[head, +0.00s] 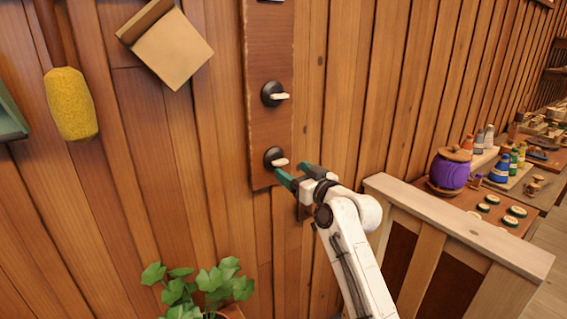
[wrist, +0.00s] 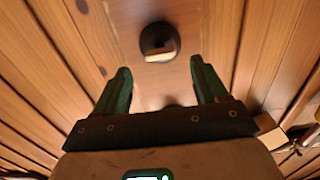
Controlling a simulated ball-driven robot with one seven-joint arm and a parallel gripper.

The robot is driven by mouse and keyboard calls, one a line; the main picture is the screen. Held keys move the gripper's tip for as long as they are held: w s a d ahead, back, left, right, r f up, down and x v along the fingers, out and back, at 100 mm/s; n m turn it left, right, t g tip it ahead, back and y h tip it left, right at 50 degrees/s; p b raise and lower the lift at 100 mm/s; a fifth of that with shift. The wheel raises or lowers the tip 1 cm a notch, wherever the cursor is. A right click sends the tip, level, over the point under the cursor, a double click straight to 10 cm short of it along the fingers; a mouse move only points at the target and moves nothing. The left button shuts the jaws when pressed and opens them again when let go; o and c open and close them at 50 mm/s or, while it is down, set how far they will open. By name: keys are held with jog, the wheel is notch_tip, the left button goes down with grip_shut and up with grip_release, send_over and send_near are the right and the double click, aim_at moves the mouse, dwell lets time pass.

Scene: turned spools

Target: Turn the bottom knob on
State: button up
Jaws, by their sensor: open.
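The bottom knob (head: 275,157) is a round dark knob with a pale lever pointing right, low on a reddish-brown board (head: 268,128) fixed to the wall. My gripper (head: 288,168) is open, its green fingers at the bottom knob, one close below it and one to its right. I cannot tell whether they touch it. In the wrist view, one knob (wrist: 160,42) shows whole beyond the fingertips. A second dark knob with a pale lever (wrist: 172,103) shows between the fingers, partly hidden by the gripper body.
Another similar knob (head: 273,94) is higher on the board. A yellow roller-shaped thing (head: 70,104) and a tan square piece (head: 173,50) hang at left. A leafy plant (head: 205,286) stands below. A wooden partition (head: 455,225) and a table with a purple pot (head: 449,172) are at right.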

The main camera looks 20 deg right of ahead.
aim_at(283, 164)
jog(key=shift+p+x, duration=0.3)
jog(key=shift+x, duration=2.45)
jog(key=c, duration=1.1)
